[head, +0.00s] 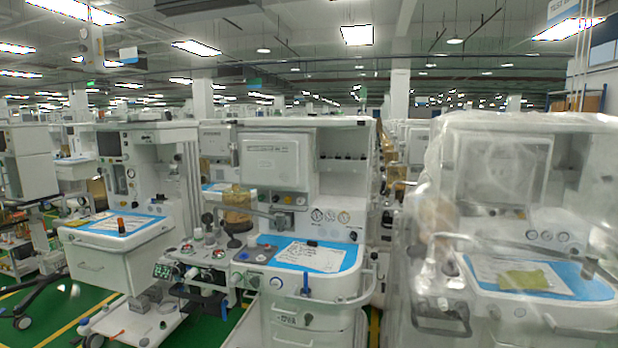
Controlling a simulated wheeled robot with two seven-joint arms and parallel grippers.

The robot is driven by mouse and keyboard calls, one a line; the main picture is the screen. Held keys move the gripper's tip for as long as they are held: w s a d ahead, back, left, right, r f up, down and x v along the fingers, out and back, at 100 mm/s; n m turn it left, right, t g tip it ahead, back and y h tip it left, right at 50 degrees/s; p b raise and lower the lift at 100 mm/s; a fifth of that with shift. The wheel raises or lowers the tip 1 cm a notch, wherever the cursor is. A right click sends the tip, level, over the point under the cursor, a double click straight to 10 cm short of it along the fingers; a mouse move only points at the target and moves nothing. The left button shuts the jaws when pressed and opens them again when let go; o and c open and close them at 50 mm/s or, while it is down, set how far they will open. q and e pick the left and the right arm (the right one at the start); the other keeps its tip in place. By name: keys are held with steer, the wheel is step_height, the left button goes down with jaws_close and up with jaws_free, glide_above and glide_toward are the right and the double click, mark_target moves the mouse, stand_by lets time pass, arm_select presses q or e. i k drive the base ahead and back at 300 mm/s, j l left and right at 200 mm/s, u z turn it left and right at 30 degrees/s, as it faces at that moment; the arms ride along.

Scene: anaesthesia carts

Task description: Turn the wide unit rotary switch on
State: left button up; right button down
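A wide white anaesthesia unit (284,195) stands in the middle of the head view. Its front holds a row of knobs and dials, including a round blue-and-white control (276,283) and a small upright blue part (305,284). Neither of my grippers can be made out in the head view.
A plastic-wrapped unit (500,200) stands close on the right. Another white cart (118,250) with a blue-topped surface stands on the left. A curved white rail (368,285) sticks out at the middle unit's right. Green floor (50,305) shows at lower left.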

mark_target(353, 234)
steer(key=i+u, duration=0.1)
steer(key=i, duration=0.7)
steer(key=i+l+u, duration=0.1)
steer(key=i, duration=0.75)
steer(key=l, duration=0.1)
